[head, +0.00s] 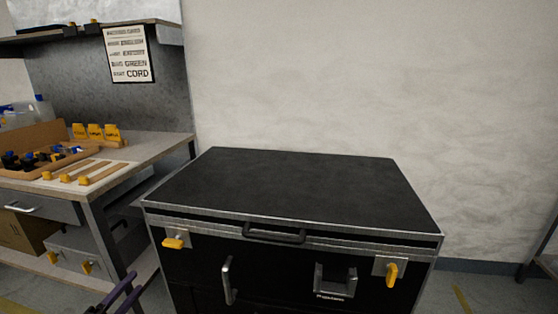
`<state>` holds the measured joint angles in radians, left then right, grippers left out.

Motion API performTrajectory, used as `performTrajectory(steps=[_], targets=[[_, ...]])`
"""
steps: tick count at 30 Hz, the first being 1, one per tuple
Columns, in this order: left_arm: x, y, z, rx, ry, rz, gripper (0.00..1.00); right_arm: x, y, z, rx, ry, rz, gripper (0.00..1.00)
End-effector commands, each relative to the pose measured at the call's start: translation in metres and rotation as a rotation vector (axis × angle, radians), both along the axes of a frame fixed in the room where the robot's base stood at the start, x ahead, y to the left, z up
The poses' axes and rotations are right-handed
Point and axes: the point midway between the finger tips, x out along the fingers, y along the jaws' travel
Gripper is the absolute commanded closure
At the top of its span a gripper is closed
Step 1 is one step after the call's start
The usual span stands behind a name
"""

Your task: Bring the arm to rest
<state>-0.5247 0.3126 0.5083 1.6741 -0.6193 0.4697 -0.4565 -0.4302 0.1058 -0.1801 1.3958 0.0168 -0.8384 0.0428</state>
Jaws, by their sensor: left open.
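My left gripper (133,283) shows at the bottom left edge of the head view, mostly cut off by the frame. Its two dark, purplish fingers are apart, with nothing visible between them. In the picture it lies left of the black case (290,185), in front of the workbench's lower part. My right gripper is out of view.
The closed black case has metal edges, a front handle (273,236) and yellow latches (174,243). A workbench (150,150) at left holds a cardboard box (38,138), yellow-ended strips (80,172) and yellow tags (95,131). A sign (128,55) hangs above. The case top is clear.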

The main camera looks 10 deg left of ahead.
Motion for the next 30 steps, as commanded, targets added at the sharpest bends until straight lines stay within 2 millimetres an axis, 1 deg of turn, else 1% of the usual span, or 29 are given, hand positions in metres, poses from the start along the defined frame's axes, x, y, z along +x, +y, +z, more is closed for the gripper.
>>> performTrajectory(steps=[2,4,5,6,7,8,9,11,12,14,15,17,18,20,21,23,24,25,29,30], targets=[[0.001,0.001,-0.025,-0.096,0.043,0.053,0.50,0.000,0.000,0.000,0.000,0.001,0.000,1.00],[0.000,0.001,-0.068,-0.258,0.123,0.148,0.50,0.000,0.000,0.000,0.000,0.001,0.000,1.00],[-0.002,-0.002,-0.092,-0.342,0.169,0.197,0.50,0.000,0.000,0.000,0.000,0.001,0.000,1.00],[-0.007,-0.009,-0.127,-0.457,0.241,0.267,0.50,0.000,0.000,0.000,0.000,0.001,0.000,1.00],[-0.013,-0.017,-0.154,-0.542,0.300,0.322,0.50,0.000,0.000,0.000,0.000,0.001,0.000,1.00],[-0.020,-0.026,-0.180,-0.621,0.360,0.375,0.50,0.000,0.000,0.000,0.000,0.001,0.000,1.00],[-0.031,-0.041,-0.213,-0.714,0.441,0.441,0.50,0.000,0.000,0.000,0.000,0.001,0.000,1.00],[-0.049,-0.066,-0.254,-0.829,0.557,0.532,0.50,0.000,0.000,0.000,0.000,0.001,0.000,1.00],[-0.062,-0.083,-0.277,-0.891,0.630,0.587,0.50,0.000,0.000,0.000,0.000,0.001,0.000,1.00],[-0.082,-0.109,-0.306,-0.966,0.734,0.661,0.50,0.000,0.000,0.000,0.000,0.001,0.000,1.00],[-0.095,-0.125,-0.321,-1.005,0.798,0.706,0.50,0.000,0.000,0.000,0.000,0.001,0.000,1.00],[-0.116,-0.149,-0.341,-1.053,0.891,0.769,0.50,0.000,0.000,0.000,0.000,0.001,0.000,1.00],[-0.129,-0.164,-0.352,-1.078,0.950,0.807,0.50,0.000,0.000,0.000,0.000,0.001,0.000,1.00],[-0.149,-0.187,-0.365,-1.108,1.038,0.865,0.50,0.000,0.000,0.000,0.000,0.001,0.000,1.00],[-0.162,-0.202,-0.372,-1.123,1.094,0.902,0.50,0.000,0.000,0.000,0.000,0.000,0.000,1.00],[-0.183,-0.225,-0.381,-1.139,1.183,0.957,0.50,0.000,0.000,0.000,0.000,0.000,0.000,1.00],[-0.191,-0.225,-0.366,-1.136,1.197,0.972,0.50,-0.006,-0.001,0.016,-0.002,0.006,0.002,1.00],[-0.195,-0.222,-0.358,-1.133,1.194,0.970,0.50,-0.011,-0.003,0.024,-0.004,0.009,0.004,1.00],[-0.216,-0.216,-0.339,-1.118,1.197,0.965,0.50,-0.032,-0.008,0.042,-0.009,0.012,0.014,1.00],[-0.224,-0.214,-0.332,-1.113,1.200,0.965,0.50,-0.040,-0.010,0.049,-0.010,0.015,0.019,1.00]])
